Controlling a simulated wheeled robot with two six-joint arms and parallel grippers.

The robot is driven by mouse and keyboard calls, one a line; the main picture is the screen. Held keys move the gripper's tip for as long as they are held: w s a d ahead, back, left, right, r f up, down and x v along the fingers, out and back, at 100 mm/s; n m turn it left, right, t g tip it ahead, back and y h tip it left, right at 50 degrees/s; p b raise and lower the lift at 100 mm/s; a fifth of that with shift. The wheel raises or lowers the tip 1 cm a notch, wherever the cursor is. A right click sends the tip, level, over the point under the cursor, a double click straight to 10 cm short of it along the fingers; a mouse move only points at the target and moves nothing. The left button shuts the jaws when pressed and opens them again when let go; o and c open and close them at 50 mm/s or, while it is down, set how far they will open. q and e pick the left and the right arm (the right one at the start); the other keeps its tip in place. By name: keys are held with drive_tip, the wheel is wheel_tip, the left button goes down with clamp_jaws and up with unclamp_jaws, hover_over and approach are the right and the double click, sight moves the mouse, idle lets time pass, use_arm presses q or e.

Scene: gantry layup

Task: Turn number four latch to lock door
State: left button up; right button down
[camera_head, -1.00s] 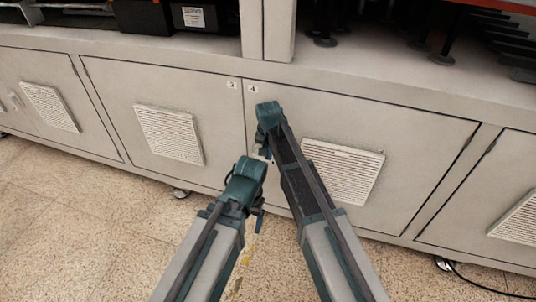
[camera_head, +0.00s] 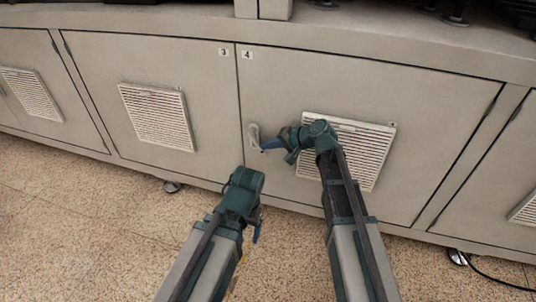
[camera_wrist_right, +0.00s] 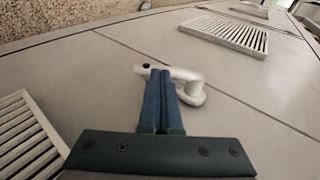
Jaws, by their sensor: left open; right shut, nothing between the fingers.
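The number four door (camera_head: 290,85) is a beige cabinet panel that sits flush in the front. Its latch (camera_head: 253,134) is a small light-grey lever near the door's left edge, running roughly up and down in the head view. In the right wrist view the latch (camera_wrist_right: 190,76) has a round pivot end and a free end with a dark hole. My right gripper (camera_head: 267,145) is shut and empty, its blue tips at the lever; contact is unclear. It also shows in the right wrist view (camera_wrist_right: 160,75). My left gripper (camera_head: 257,232) hangs lower, apart from the door; its fingers are mostly hidden.
The number three door (camera_head: 150,65) is to the left, with a vent grille (camera_head: 157,117). Another grille (camera_head: 370,150) is on door four, behind my right wrist. A shelf ledge (camera_head: 400,40) runs above. Speckled floor (camera_head: 90,220) lies open below; a black cable (camera_head: 485,278) is at lower right.

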use_arm(q)
wheel_tip(320, 180, down, 8)
drive_tip(key=b, duration=0.5)
drive_tip(key=shift+r+b, duration=0.2)
drive_tip(key=shift+b, duration=0.15)
use_arm(e)
drive_tip(key=shift+w+a+f+t+y, duration=0.15)
drive_tip(key=shift+a+f+t+y, duration=0.15)
drive_tip(key=shift+a+f+y, duration=0.3)
drive_tip(key=shift+w+a+f+t+y, duration=0.15)
drive_tip(key=shift+a+f+t+y, duration=0.2)
drive_tip(key=shift+f+y, duration=0.45)
use_arm(q)
drive_tip(key=shift+f, duration=0.1)
use_arm(e)
drive_tip(key=shift+a+f, duration=0.2)
drive_tip(key=shift+a, duration=0.05)
